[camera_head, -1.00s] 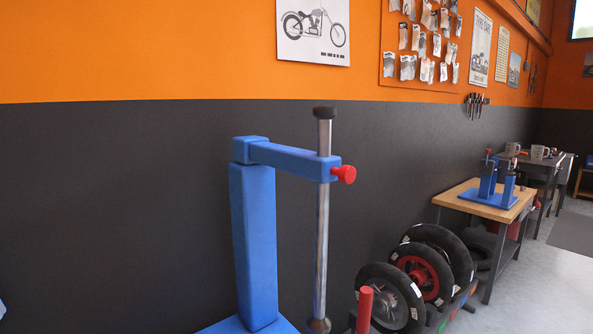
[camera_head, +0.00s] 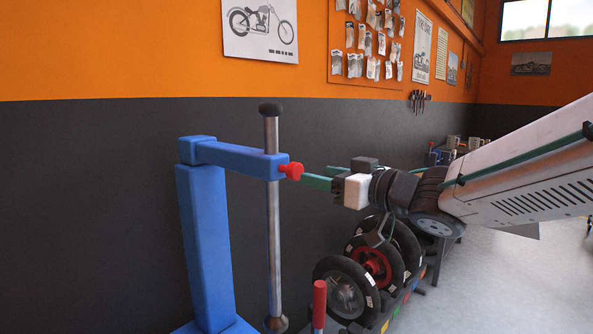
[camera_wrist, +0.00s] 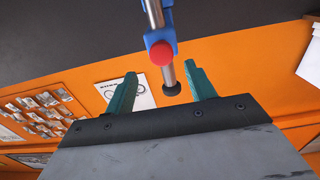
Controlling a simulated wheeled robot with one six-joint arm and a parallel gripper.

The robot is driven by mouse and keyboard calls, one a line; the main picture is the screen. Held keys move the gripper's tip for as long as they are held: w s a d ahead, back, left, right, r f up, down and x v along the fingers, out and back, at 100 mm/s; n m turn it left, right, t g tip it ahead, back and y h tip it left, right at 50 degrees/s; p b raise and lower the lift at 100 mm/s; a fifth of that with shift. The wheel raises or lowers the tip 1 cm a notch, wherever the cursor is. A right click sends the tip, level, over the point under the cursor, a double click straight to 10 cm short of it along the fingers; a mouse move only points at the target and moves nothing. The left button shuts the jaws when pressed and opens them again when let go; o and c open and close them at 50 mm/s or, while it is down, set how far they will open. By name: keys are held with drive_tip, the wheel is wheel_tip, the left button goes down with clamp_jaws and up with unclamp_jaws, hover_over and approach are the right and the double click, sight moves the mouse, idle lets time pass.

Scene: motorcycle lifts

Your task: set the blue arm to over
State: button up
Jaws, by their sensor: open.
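The blue arm (camera_head: 235,156) reaches sideways from the top of a blue post (camera_head: 206,245) to a steel rod (camera_head: 273,225) with a black cap (camera_head: 270,109). A red knob (camera_head: 291,171) sits on the arm's end. My gripper (camera_head: 314,177) is just right of the knob, its green fingers pointing at it. In the wrist view the fingers of my gripper (camera_wrist: 160,88) are spread and empty. There the red knob (camera_wrist: 161,53) shows ahead, between and beyond the fingertips, apart from both. The rod (camera_wrist: 168,78) runs behind it.
Several wheels (camera_head: 343,290) stand in a rack at the lower right, below my arm. A red upright post (camera_head: 319,303) stands in front of them. A grey wall (camera_head: 90,200) is behind the blue stand. Floor is clear at the right.

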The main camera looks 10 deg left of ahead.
sight(298, 171)
drive_tip(key=x, duration=0.7)
drive_tip(key=shift+a, duration=0.4)
clamp_jaws()
